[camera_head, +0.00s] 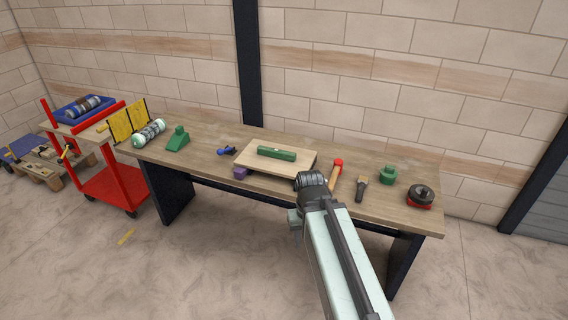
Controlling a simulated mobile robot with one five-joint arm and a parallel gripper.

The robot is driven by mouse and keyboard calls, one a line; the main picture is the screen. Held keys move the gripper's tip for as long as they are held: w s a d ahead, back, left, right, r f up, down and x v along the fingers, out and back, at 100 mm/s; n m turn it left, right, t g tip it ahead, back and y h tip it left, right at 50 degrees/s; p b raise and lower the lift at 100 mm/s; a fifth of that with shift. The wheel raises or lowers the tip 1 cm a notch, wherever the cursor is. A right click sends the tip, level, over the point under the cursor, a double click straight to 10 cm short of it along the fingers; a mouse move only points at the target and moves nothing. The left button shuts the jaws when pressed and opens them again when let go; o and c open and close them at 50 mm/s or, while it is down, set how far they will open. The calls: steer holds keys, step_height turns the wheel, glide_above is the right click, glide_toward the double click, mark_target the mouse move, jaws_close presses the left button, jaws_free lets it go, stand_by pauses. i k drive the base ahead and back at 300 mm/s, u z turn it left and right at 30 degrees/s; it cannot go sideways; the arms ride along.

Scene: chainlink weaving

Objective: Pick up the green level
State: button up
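The green level (276,153) is a short green bar lying flat on a light wooden board (250,163) in the middle of the workbench. Nothing covers it. My arm reaches in from the bottom right, and its dark end is at the bench's front edge, to the right of and nearer than the level. My gripper (295,218) shows only as a small dark grey part beside the arm's end, apart from the level. Its fingers cannot be made out.
The workbench (215,142) also holds a red-headed hammer (336,170), a brush-like tool (361,187), green objects (388,175) and a black-and-red round object (420,195) on the right. A blue tool (227,150) lies left of the board. A red cart (110,185) stands left of the bench.

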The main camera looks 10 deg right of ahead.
mark_target(264, 150)
steer(key=u, duration=1.65)
steer(key=i, duration=2.9)
steer(key=z, duration=1.55)
